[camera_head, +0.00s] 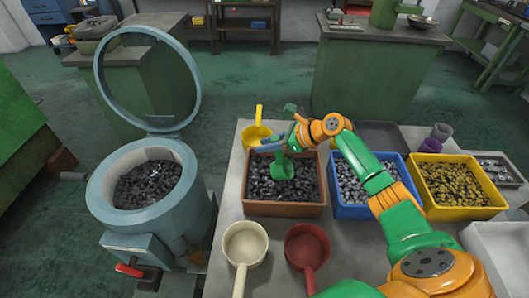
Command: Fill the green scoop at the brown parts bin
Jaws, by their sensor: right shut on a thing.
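The green scoop (281,171) hangs over the brown parts bin (285,210), its bowl low at the dark parts inside; whether it touches them, or holds any, I cannot tell. My right gripper (296,137) is shut on the scoop above the bin's back part. The brown bin is filled with dark metal pieces (303,183). My left gripper is not in view.
A blue bin (350,212) and a yellow bin (462,213) with parts stand to the right. A cream scoop (244,245) and a red scoop (307,247) lie in front, a yellow scoop (257,132) behind. An open blue drum (102,190) stands left.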

